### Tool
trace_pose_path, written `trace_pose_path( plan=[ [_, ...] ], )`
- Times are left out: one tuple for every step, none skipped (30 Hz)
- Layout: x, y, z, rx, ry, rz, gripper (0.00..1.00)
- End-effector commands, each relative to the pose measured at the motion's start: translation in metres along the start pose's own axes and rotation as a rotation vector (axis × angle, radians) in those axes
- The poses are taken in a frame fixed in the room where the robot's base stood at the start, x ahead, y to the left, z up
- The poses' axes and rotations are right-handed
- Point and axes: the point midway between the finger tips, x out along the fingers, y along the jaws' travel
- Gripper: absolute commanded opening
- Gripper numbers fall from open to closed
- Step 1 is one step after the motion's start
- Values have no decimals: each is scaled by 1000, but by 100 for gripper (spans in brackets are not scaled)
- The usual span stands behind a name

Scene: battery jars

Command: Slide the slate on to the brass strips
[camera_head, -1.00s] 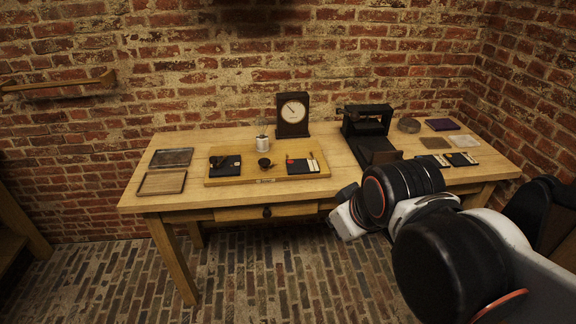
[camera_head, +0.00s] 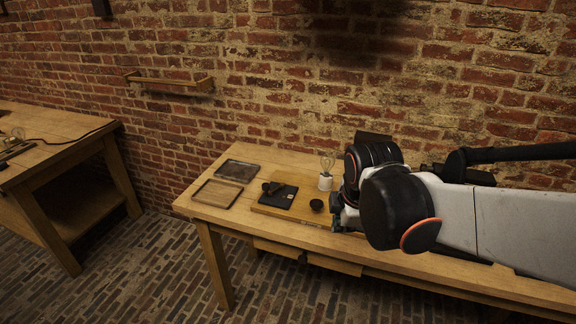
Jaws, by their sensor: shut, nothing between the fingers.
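A wooden board (camera_head: 268,211) lies on the table. A dark, slate-like plate (camera_head: 280,195) rests on it, with a black cylindrical part on its left side and a small pale mark. A small dark round cup or knob (camera_head: 316,205) stands to its right. I cannot make out brass strips at this size. My gripper (camera_head: 337,222) is low over the board's right part, right of the plate and apart from it. It is shut and holds nothing. My arm hides the right end of the board and what stood there.
A dark framed tray (camera_head: 237,170) and a wooden tray (camera_head: 217,193) lie at the table's left end. A bulb on a white base (camera_head: 325,183) stands behind the board. A drawer front (camera_head: 306,257) is below. Another bench (camera_head: 40,150) stands at left. My arm covers the table's right half.

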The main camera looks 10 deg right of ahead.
Motion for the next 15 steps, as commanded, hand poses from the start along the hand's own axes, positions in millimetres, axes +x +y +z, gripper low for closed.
trace_pose_path(
  plan=[
    [2,3,1,-24,-3,-3,0],
    [3,3,2,-41,-5,-5,0],
    [5,5,3,-66,-7,-8,0],
    [6,6,3,-85,-8,-11,0],
    [7,7,4,-104,-10,-13,0],
    [9,9,5,-132,-12,-18,0],
    [11,10,6,-153,-14,-21,0],
    [12,11,7,-176,-15,-25,0],
    [15,13,8,-209,-18,-30,0],
    [17,14,9,-234,-19,-33,0],
    [19,16,10,-261,-21,-37,0],
    [22,18,12,-298,-22,-43,0],
    [24,19,13,-329,-24,-48,0],
    [26,20,14,-359,-25,-53,0],
    [30,23,16,-405,-26,-61,0]
  ],
)
